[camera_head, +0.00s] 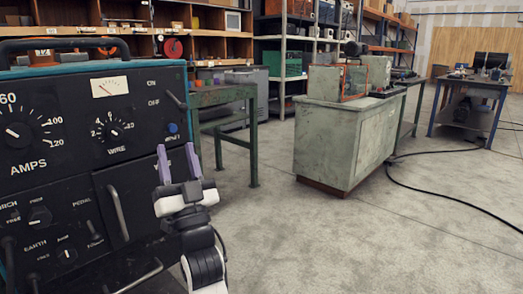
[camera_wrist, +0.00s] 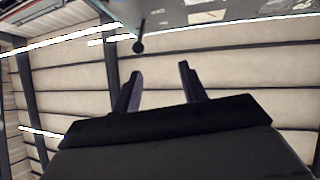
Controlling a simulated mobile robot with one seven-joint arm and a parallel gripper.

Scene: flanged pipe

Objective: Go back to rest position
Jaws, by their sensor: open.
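My gripper (camera_head: 178,163) is open and empty, with its two purple-grey fingers pointing up in the head view. It stands in front of the right edge of a large black and blue welding machine (camera_head: 84,165). In the wrist view my gripper (camera_wrist: 158,88) shows two dark fingers spread apart, with nothing between them. Behind them is the ceiling (camera_wrist: 230,70) with its bright light strips. No flanged pipe can be made out in either view.
A green metal table (camera_head: 222,97) stands behind my gripper. A pale green cabinet (camera_head: 340,143) with equipment on top stands to the right. A black cable (camera_head: 440,193) lies on the floor at right. The grey concrete floor (camera_head: 300,240) in front is clear.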

